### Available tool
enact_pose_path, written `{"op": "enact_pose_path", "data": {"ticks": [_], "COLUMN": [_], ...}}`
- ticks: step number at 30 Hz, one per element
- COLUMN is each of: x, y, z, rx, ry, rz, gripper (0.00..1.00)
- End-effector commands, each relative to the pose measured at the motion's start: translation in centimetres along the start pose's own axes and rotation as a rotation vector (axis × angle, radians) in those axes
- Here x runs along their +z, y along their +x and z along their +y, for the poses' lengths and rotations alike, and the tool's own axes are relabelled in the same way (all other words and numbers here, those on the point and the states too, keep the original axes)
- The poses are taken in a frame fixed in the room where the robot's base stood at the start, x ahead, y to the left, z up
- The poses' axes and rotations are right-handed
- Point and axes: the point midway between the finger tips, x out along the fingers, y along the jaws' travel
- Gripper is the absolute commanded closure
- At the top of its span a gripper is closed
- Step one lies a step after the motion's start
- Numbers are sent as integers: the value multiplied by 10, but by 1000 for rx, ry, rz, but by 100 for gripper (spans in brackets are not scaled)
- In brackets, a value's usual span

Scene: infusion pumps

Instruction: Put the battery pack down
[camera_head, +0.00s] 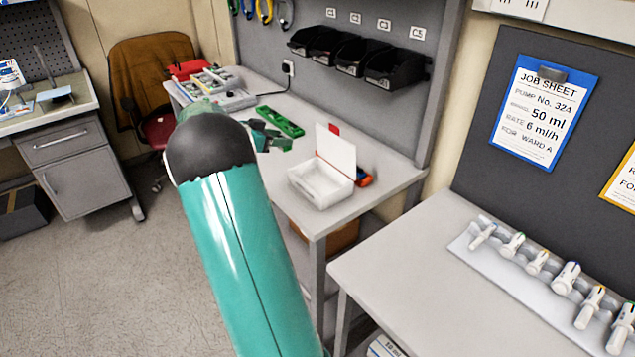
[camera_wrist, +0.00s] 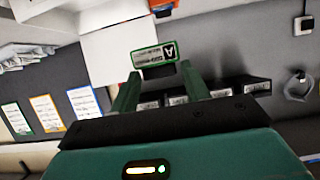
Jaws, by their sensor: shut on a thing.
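In the wrist view, which appears upside down, my gripper (camera_wrist: 158,72) has its two green fingers shut on the battery pack (camera_wrist: 155,56). The pack shows a green-edged label with a letter A. In the head view my teal arm reaches over the grey workbench (camera_head: 384,184). Dark green parts beyond the arm's black joint look like my gripper; the pack cannot be made out there. I cannot tell whether the pack touches anything below it.
A white box (camera_head: 321,184) with its lid raised stands near the bench's front edge. A green board (camera_head: 281,121) and a grey tray (camera_head: 228,98) lie farther back. Black bins (camera_head: 396,70) hang on the wall. The right-hand table (camera_head: 407,262) has clear room at its left.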

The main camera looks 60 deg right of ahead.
Motion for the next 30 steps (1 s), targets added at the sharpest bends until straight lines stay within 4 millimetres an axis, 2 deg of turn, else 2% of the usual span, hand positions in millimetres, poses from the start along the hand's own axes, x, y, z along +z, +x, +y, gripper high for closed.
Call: {"op": "enact_pose_path", "data": {"ticks": [1, 8, 14, 23, 27, 30], "x": [1, 12, 39, 56, 77, 84], "y": [10, 46, 75, 94, 103, 106], "z": [11, 54, 77, 92, 92, 92], "rx": [4, 3, 2, 1, 1, -1], "ry": [-1, -1, -2, -2, -3, -1], "rz": [-1, -1, -1, -1, -1, 0], "gripper": [82, 82, 82, 82, 82, 82]}}
